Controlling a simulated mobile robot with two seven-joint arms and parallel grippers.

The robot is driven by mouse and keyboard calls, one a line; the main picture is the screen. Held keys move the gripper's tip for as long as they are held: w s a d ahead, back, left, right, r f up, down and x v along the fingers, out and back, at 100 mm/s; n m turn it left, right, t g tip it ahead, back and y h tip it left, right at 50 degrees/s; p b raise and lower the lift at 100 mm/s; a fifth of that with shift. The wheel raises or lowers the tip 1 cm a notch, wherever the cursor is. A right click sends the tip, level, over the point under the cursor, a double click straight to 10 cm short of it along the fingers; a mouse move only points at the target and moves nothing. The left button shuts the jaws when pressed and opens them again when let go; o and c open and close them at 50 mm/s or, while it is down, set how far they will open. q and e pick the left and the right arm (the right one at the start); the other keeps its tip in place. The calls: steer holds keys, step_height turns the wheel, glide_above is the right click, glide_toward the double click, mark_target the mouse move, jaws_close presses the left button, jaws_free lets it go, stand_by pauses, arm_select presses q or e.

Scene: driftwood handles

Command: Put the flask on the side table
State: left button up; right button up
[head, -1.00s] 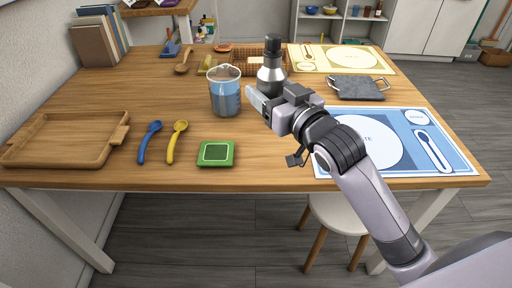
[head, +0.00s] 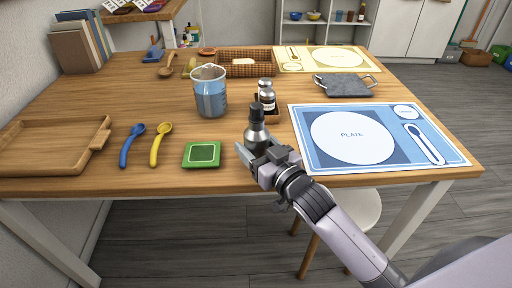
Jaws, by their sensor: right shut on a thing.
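The flask (head: 256,134), grey metal with a black cap, stands upright in my right gripper (head: 256,156) near the front edge of the big wooden table. The gripper is shut on its lower body and hides part of it. I cannot tell whether its base touches the tabletop. A smaller wooden table (head: 150,12), perhaps the side table, shows at the back left, cut off by the top edge, with papers on it. My left gripper is not in view.
A measuring jug (head: 210,97) with blue liquid stands behind and left of the flask. Two shakers (head: 266,97) stand behind it. A green coaster (head: 202,154) lies left and a blue placemat (head: 310,158) right. A white stool (head: 355,210) is below.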

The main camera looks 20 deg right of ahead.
steer(key=shift+f, duration=0.1)
steer(key=o, duration=1.2)
